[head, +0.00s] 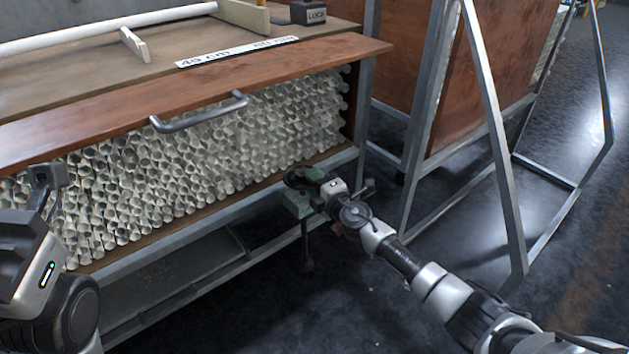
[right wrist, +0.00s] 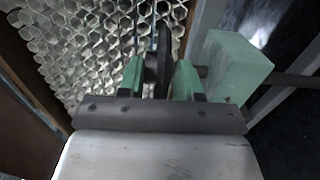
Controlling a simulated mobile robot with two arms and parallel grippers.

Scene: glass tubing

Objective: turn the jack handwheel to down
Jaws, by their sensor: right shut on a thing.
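The jack is a pale green block (right wrist: 232,66) on the frame at the lower right corner of the tube rack; it also shows in the head view (head: 297,203). Its handwheel (right wrist: 164,48) is dark and seen nearly edge-on in the right wrist view. My right gripper (head: 313,178) has reached the jack and is shut on the handwheel, with a green finger on each side of the rim in the right wrist view (right wrist: 160,75). Part of the wheel is hidden by the gripper. My left gripper (head: 46,178) is at the left edge, its fingers unclear.
The rack holds many stacked glass tubes (head: 200,150) under a wooden top with a grey handle (head: 199,111). A metal frame (head: 497,130) with a brown panel stands at right, close to my right arm. Dark floor (head: 350,290) is clear between them.

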